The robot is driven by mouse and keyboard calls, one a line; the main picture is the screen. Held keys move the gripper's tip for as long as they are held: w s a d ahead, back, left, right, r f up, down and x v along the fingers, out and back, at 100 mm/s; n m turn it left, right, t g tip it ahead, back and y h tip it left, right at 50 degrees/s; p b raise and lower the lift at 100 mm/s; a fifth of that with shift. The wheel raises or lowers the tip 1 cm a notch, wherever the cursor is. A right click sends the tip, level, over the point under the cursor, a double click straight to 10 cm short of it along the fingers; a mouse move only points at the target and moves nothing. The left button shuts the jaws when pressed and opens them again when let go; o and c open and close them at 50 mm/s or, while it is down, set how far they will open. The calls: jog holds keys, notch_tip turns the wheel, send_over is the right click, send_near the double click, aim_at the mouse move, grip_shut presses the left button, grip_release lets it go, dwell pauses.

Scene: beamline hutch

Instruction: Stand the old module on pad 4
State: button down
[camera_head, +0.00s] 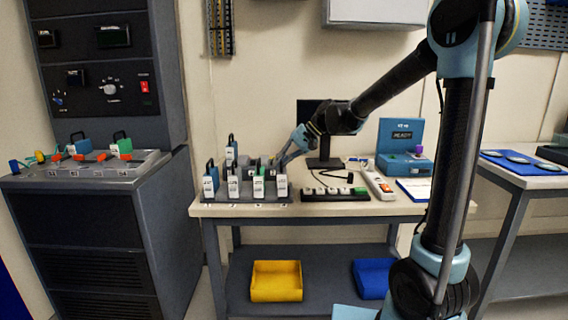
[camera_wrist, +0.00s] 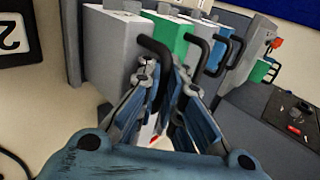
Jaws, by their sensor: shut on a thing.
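Several upright modules with black loop handles stand in a dark rack (camera_head: 246,197) at the left of the middle table. My gripper (camera_head: 284,160) is over the right end of that rack. In the wrist view my gripper (camera_wrist: 165,90) is shut at the black handle of the nearest grey-and-white module (camera_wrist: 108,45). This looks like the rightmost front module (camera_head: 282,186). A green module (camera_wrist: 172,38) stands close behind it. I cannot tell whether the held module is seated or raised. A dark tile with a white number label (camera_wrist: 12,36) shows at left; I cannot make out which pad is number 4.
A dark strip with white squares (camera_head: 333,194) and a white power strip (camera_head: 378,183) lie right of the rack. A blue tester (camera_head: 398,143) stands behind. A yellow bin (camera_head: 277,281) sits on the lower shelf. A cabinet (camera_head: 85,180) holds other modules at left.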

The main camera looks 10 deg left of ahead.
jog(key=c, duration=1.7)
grip_release()
jog(key=shift+o, duration=0.2)
jog(key=shift+f, duration=0.1)
jog(key=v, duration=1.2)
